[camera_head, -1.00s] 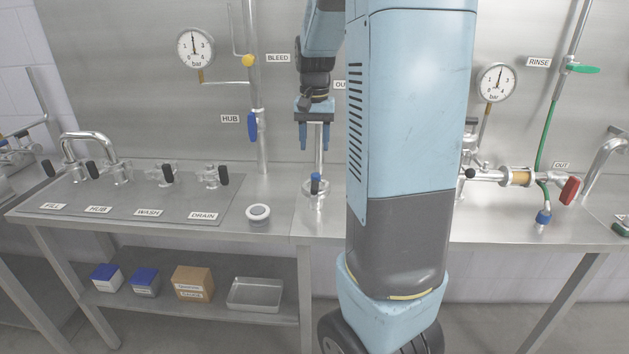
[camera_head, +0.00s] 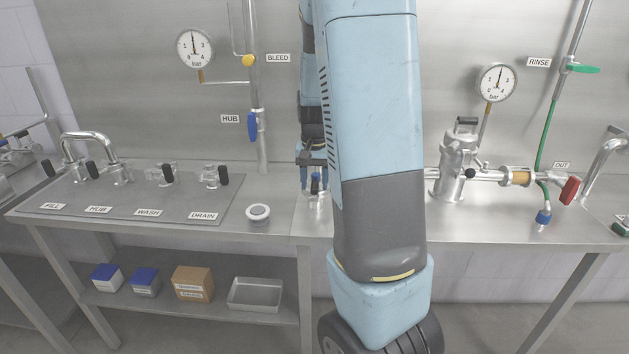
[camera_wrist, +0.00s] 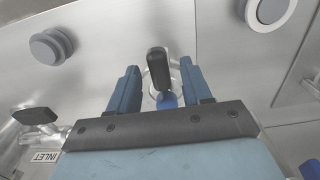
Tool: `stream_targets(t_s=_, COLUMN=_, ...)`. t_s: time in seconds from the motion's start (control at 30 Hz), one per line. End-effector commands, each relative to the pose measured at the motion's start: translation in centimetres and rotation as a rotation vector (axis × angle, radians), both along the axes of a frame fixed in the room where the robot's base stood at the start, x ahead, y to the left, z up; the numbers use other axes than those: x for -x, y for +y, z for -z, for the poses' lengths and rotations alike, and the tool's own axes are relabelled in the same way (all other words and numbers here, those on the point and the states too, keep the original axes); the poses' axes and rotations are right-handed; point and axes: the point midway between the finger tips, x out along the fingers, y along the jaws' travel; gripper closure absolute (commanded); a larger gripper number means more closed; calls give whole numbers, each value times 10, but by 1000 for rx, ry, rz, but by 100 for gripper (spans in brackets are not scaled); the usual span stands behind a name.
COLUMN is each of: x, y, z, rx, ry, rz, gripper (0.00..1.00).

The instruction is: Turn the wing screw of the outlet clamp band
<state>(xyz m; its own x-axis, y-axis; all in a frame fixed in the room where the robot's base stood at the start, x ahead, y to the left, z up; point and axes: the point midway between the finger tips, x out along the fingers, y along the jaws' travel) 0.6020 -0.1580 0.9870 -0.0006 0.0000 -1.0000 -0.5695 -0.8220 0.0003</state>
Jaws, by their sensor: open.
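A small metal fitting with a blue piece (camera_head: 315,184) stands on the bench, partly hidden behind my arm in the head view. In the wrist view, the blue piece (camera_wrist: 167,101) and a black handle (camera_wrist: 157,68) above it lie between the fingers. My gripper (camera_wrist: 159,72) is open, with one blue finger on each side of them and a visible gap around them. In the head view, my gripper is just above the fitting. I cannot clearly make out the clamp band or its wing screw.
A metal canister (camera_head: 459,165) with a side pipe and red handle (camera_head: 570,190) stands to the right. A white-topped round piece (camera_head: 258,213) and a row of black-handled valves (camera_head: 166,174) are on the left. In the wrist view, an INLET label (camera_wrist: 46,157) lies at lower left.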

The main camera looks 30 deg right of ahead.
Motion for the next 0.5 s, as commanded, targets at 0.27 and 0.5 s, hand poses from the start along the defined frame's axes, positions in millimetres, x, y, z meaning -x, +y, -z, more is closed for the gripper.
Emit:
stream_targets(t_s=0.27, x=0, y=0, z=0, rx=0, ry=0, rz=0, gripper=63)
stream_targets(t_s=0.5, x=0, y=0, z=0, rx=0, ry=0, rz=0, gripper=86)
